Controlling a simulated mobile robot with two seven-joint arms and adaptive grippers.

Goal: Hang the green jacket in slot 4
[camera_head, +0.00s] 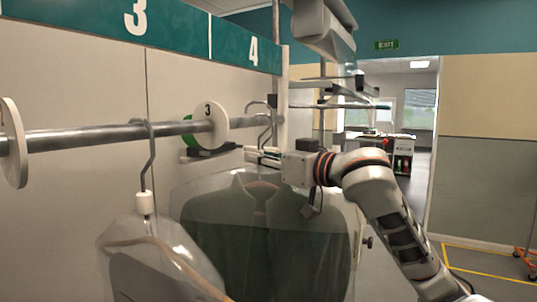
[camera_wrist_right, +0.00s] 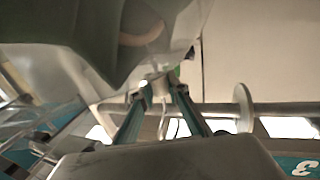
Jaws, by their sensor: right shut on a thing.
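The green jacket (camera_head: 270,235) hangs upright in a clear garment bag below my right gripper (camera_head: 264,156). In the right wrist view my right gripper (camera_wrist_right: 160,90) is shut on the pale neck of its hanger, with the dark garment (camera_wrist_right: 70,35) at upper left. Thin hooks (camera_head: 262,104) show by the rail's far end, behind the disc marked 3; I cannot tell whether the jacket's hook rests on the rail. Slot 4 is labelled on the teal sign (camera_head: 254,50) above that end. My left gripper is out of view.
The metal rail (camera_head: 85,138) runs from the left, with a white disc (camera_head: 12,143) near and the disc marked 3 (camera_head: 209,122) farther along. Another bagged garment (camera_head: 150,260) hangs between them. A post (camera_head: 281,100) stands at the rail's far end. Open floor lies at right.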

